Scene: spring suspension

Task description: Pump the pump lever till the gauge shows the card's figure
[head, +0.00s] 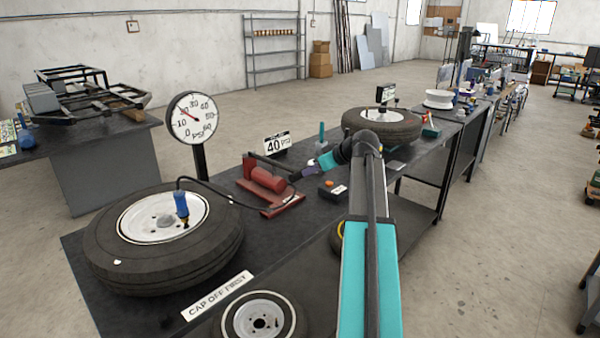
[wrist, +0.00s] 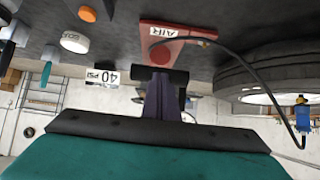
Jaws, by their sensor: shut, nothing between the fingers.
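The red foot-pump-like pump (head: 268,180) lies on the dark bench; its dark lever (head: 272,162) slants above it to the right. The round gauge (head: 192,118) stands on a post behind the tyre, its red needle near 20. The card (head: 277,144) reads 40 PSI; it also shows upside down in the wrist view (wrist: 101,77). My gripper (head: 293,178) is shut beside the lever's right end. In the wrist view my gripper's fingers (wrist: 162,90) meet a black bar (wrist: 160,75), likely the lever's handle; contact is unclear. The pump's red base (wrist: 172,45) shows beyond it.
A tyre (head: 160,270) with a blue chuck (head: 182,205) on its valve lies left, joined by a black hose. A second tyre (head: 382,128) lies farther back. A sign reads CAP OFF FIRST (head: 218,296).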

